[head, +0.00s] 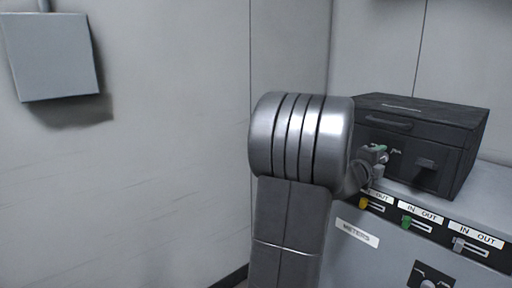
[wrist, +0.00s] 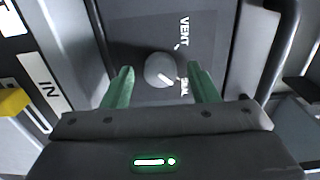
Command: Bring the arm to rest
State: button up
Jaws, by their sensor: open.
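My gripper (wrist: 160,76) is open in the wrist view, its two green fingers apart. A round grey knob (wrist: 160,69) with a white pointer mark shows between the fingers, on a dark panel. The word VENT is printed by it, and a second word is partly hidden by the right finger. I cannot tell whether the fingers touch the knob. In the head view my gripper (head: 377,155) is small and partly hidden behind my arm, in front of the black box (head: 462,125).
The black box stands on a grey cabinet (head: 355,262) with IN/OUT sliders: yellow (head: 363,203), green (head: 407,222) and grey (head: 458,244). A METERS label and another knob (head: 429,283) are below. A grey wall box (head: 55,58) hangs at left. The space left of my arm looks clear.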

jog(key=p+v, duration=0.2)
jog(key=v, duration=1.2)
jog(key=shift+n, duration=0.3)
jog(key=b+x, duration=0.1)
jog(key=x, duration=1.3)
jog(key=shift+r, duration=0.15)
jog(key=shift+r+n+p, duration=0.1)
jog(key=shift+n+p, duration=0.75)
jog(key=shift+n, duration=0.35)
jog(key=n+p, duration=0.5)
jog(key=n, duration=0.1)
jog(key=shift+n, duration=0.3)
jog(key=n+p, duration=0.5)
jog(key=n, duration=0.1)
jog(key=shift+p, duration=0.35)
jog(key=shift+f+n+p, duration=0.2)
jog(key=shift+n+p, duration=0.9)
jog(key=shift+n, duration=0.1)
jog(key=shift+s+a, duration=0.1)
jog(key=shift+a, duration=0.05)
